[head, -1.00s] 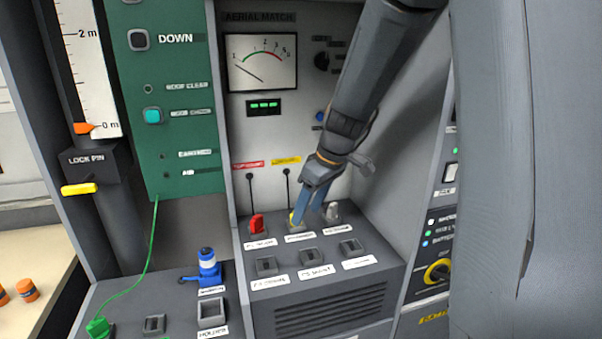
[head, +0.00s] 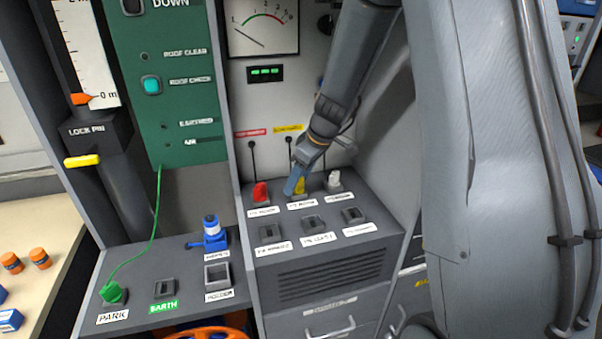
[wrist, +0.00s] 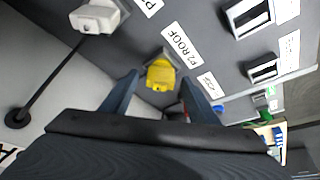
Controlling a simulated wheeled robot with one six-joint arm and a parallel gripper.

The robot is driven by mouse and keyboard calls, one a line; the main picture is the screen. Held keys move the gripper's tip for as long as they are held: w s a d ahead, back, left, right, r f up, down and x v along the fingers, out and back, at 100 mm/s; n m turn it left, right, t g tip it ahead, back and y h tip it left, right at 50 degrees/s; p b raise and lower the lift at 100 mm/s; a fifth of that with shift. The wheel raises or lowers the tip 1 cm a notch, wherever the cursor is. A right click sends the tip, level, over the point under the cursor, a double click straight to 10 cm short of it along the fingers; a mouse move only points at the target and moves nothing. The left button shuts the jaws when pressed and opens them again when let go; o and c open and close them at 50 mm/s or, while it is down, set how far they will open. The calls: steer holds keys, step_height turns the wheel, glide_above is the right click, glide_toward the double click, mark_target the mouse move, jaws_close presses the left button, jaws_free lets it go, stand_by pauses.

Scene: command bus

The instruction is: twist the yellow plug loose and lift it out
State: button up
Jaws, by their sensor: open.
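The yellow plug (head: 299,186) sits in the middle socket of the back row on the grey sloped panel. My gripper (head: 296,188) is at the plug, coming from above, and partly hides it in the head view. In the wrist view the yellow plug (wrist: 160,74) shows just beyond and between the two blue fingers of my open gripper (wrist: 160,88). I see no finger contact with it there. A label reading P2 ROOF (wrist: 182,48) lies beside the plug.
A red plug (head: 260,193) stands left of the yellow one and a white plug (head: 334,181) right of it, both close. Empty sockets (head: 313,223) line the front row.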

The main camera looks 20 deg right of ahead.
steer(key=c, duration=1.1)
steer(key=shift+c, duration=0.2)
steer(key=shift+f+n+b, duration=0.1)
steer(key=shift+n+b, duration=0.6)
steer(key=shift+b, duration=0.25)
steer(key=shift+n+g+y+b, duration=0.4)
steer(key=shift+n+g+b, duration=0.1)
steer(key=shift+n+b, duration=0.35)
steer(key=shift+n+b, duration=0.35)
steer(key=shift+b, duration=0.05)
